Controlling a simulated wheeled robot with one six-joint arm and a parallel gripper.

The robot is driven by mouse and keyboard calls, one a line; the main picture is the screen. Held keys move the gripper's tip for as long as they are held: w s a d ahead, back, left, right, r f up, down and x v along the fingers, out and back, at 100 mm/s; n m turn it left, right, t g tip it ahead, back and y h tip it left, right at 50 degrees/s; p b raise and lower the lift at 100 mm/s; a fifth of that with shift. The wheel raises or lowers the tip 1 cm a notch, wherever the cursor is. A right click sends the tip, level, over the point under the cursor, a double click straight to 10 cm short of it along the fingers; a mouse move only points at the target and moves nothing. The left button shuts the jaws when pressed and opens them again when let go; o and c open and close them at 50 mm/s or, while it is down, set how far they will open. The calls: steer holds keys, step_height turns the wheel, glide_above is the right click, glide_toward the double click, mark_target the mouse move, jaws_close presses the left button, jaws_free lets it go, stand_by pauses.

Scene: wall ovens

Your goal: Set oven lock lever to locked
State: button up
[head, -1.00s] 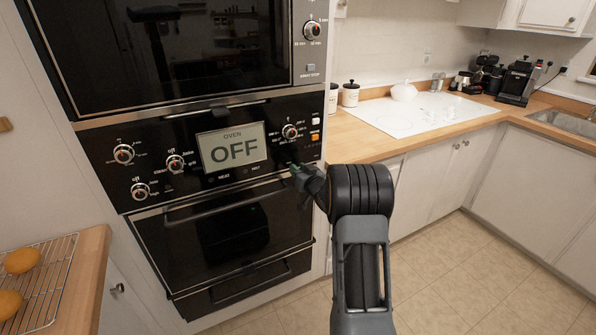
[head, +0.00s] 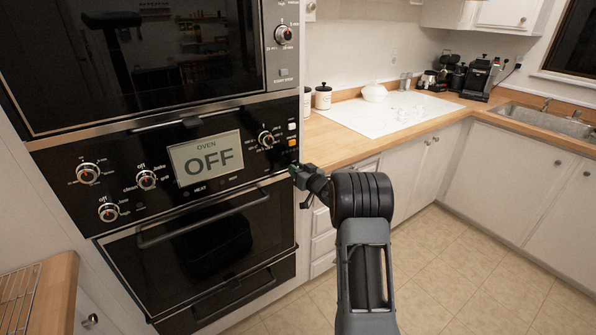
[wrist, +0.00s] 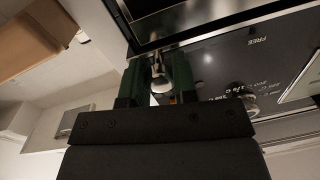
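The black oven control panel (head: 118,172) fills the left of the head view, and its display reads "OVEN OFF". My gripper (head: 306,178) is by the panel's lower right edge. In the wrist view my gripper's two green-dark fingers (wrist: 157,80) stand apart. A small pale, metallic piece (wrist: 161,76) shows in the gap between them; I cannot tell for sure whether it is the lock lever or whether a finger touches it. The word "FREE" is printed on the panel nearby. No lock lever is clearly visible in the head view.
Knobs (head: 88,173) line the panel, with a white and an orange button (head: 292,142) at its right end. The lower oven door (head: 200,245) is closed below. A wooden counter (head: 335,138) lies to the right. The tiled floor (head: 440,265) is clear.

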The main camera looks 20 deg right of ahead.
steer(key=shift+o, duration=1.4)
steer(key=shift+d, duration=0.3)
steer(key=shift+o, duration=0.9)
steer(key=shift+a, duration=0.1)
steer(key=b+v, duration=0.1)
steer(key=v, duration=1.2)
steer(key=shift+s, duration=0.4)
steer(key=shift+r, duration=0.1)
